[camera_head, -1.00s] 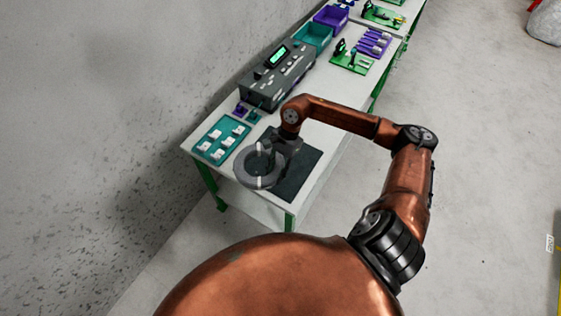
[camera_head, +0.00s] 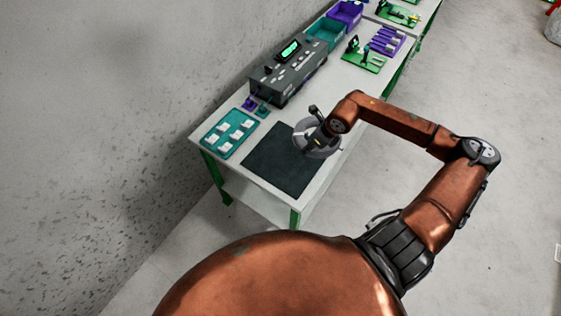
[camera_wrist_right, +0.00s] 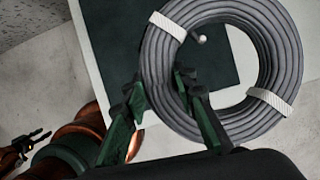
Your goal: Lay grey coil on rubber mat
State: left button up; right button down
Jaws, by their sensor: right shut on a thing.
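The grey coil (camera_head: 326,153) is a ring of cable with white bands. In the head view it is at the mat's back right end, partly hidden by my right gripper (camera_head: 314,131). In the right wrist view the coil (camera_wrist_right: 278,60) fills the upper right, and my right gripper (camera_wrist_right: 158,88) is shut on its left side. The dark rubber mat (camera_head: 280,165) lies flat and bare at the table's near end. The coil overlaps the mat's edge in view; I cannot tell whether it touches. My left gripper (camera_wrist_right: 35,143) shows small at the wrist view's lower left.
A teal tray (camera_head: 229,134) with white pieces lies left of the mat. A grey device (camera_head: 288,74) with a green display stands behind, along the wall. Teal and purple bins (camera_head: 326,34) and a green board (camera_head: 364,60) are farther back.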

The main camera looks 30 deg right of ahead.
jog(key=w+a+f, duration=0.1)
jog(key=a+f, duration=0.1)
jog(key=a, duration=0.1)
jog(key=w+a+f, duration=0.2)
jog(key=a, duration=0.1)
jog(key=w+a+f, duration=0.2)
jog(key=a+f, duration=0.1)
jog(key=shift+w+p, duration=0.1)
jog(key=shift+p, duration=0.25)
jog(key=shift+w+a+f, duration=0.2)
jog(key=shift+a+f, duration=0.2)
jog(key=shift+f, duration=0.25)
notch_tip(320, 180, down, 3)
jog(key=shift+w+f, duration=0.1)
jog(key=shift+f, duration=0.1)
jog(key=c, duration=1.6)
grip_release()
jog(key=v, duration=1.2)
